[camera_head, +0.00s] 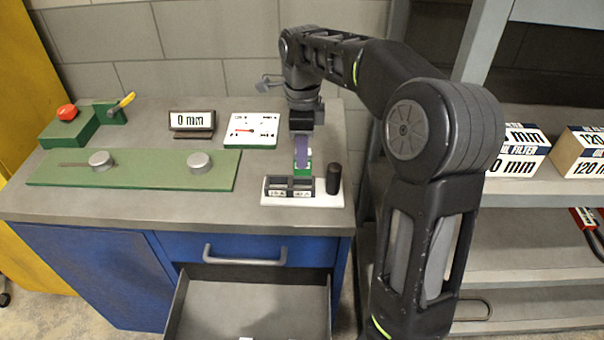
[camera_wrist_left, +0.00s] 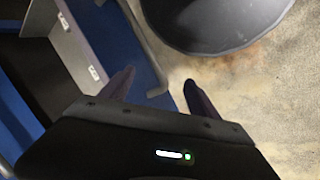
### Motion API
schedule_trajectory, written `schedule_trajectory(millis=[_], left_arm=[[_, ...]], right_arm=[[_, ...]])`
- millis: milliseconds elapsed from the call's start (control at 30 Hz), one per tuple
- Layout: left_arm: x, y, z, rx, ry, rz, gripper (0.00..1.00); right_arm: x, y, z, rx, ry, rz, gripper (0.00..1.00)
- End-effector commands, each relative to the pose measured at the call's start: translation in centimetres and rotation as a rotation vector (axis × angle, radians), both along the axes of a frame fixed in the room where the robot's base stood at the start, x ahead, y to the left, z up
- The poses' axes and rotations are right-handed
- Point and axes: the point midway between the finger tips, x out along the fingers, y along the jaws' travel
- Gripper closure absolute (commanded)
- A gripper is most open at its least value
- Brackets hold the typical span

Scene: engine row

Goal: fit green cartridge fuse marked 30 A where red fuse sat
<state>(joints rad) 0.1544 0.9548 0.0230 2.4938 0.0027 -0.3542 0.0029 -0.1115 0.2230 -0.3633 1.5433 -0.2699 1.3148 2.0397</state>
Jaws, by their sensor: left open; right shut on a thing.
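The green fuse (camera_head: 305,169) shows in the head view below the fingers of my right gripper (camera_head: 302,160), which is shut on it. It is just behind and above the fuse block (camera_head: 290,193), a dark holder with white labels on a white base plate (camera_head: 328,201). The fingers hide part of the fuse, and its 30 A marking cannot be read. I cannot tell whether it touches the block. No red fuse can be made out. My left gripper (camera_wrist_left: 158,82) is open and empty beside the blue cabinet in the left wrist view.
A black cylinder (camera_head: 333,179) stands right of the fuse block. The drawer (camera_head: 250,304) below is open. Shelves with boxes (camera_head: 519,150) stand right.

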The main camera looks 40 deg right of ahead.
Motion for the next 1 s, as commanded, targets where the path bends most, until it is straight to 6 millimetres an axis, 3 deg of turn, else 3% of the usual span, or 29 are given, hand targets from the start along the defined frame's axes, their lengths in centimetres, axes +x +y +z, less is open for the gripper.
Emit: schedule_trajectory(millis=[133,467,733,1000], left_arm=[[0.0,0.0,0.3,0.001,0.000,0.000,0.29],[0.0,0.0,0.3,0.001,0.000,0.000,0.29],[0.0,0.0,0.6,0.002,0.002,0.001,0.29],[0.0,0.0,0.5,0.002,0.002,0.001,0.29]], right_arm=[[0.0,0.0,-1.2,0.000,-0.001,0.000,1.00],[0.0,0.0,-1.7,0.000,-0.001,0.000,1.00],[0.0,0.0,-4.9,0.001,-0.001,0.000,1.00],[0.0,0.0,-5.1,0.000,-0.003,0.000,1.00]])
